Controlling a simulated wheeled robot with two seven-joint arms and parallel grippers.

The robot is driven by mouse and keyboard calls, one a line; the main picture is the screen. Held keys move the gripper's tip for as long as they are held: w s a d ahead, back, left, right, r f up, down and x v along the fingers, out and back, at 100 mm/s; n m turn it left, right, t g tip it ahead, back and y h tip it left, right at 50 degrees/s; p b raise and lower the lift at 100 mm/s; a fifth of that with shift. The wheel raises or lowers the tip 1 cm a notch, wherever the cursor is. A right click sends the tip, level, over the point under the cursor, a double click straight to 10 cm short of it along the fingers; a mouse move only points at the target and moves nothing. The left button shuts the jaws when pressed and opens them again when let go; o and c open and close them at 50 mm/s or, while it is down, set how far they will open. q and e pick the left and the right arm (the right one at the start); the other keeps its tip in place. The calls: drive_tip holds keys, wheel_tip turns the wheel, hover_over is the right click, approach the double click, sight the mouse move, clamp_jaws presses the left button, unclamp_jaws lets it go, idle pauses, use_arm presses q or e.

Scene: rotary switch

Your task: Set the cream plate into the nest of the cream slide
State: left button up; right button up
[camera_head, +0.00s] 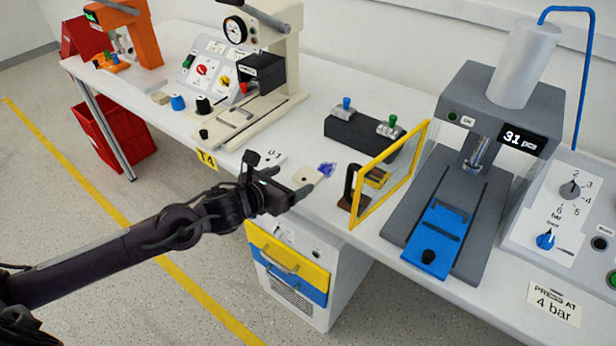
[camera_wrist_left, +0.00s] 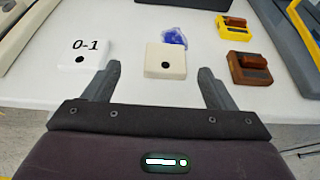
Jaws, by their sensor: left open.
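The cream plate (camera_head: 306,177), a flat square with a dark hole, lies on the white table near its front edge. It also shows in the left wrist view (camera_wrist_left: 166,61). My left gripper (camera_head: 288,180) is open and empty, its fingers pointing at the plate. In the left wrist view the plate sits between and just beyond the two fingertips (camera_wrist_left: 162,72), apart from both. The cream slide (camera_head: 236,116) lies on the base of the cream press with the round gauge, left of and behind my gripper. Its nest is too small to make out clearly. My right gripper is out of view.
A blue translucent piece (camera_head: 327,170) lies right behind the plate. A grey press (camera_head: 480,150) with a blue slide stands further right.

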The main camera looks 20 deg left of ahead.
sight(309, 175)
use_arm(q)
drive_tip(key=shift+w+d+f, duration=0.25)
drive_tip(key=shift+w+d, duration=0.1)
drive_tip(key=shift+w, duration=0.15)
drive_tip(key=x, duration=0.3)
drive_tip(key=shift+d+f+p, duration=0.2)
drive_tip(key=shift+d+p, duration=0.1)
drive_tip(key=shift+p, duration=0.1)
drive_tip(key=shift+w+d+f, duration=0.15)
drive_tip(key=shift+w, duration=0.15)
drive_tip(key=shift+w+f, duration=0.1)
drive_tip(key=shift+c, duration=0.9)
drive_tip(key=c, duration=0.9)
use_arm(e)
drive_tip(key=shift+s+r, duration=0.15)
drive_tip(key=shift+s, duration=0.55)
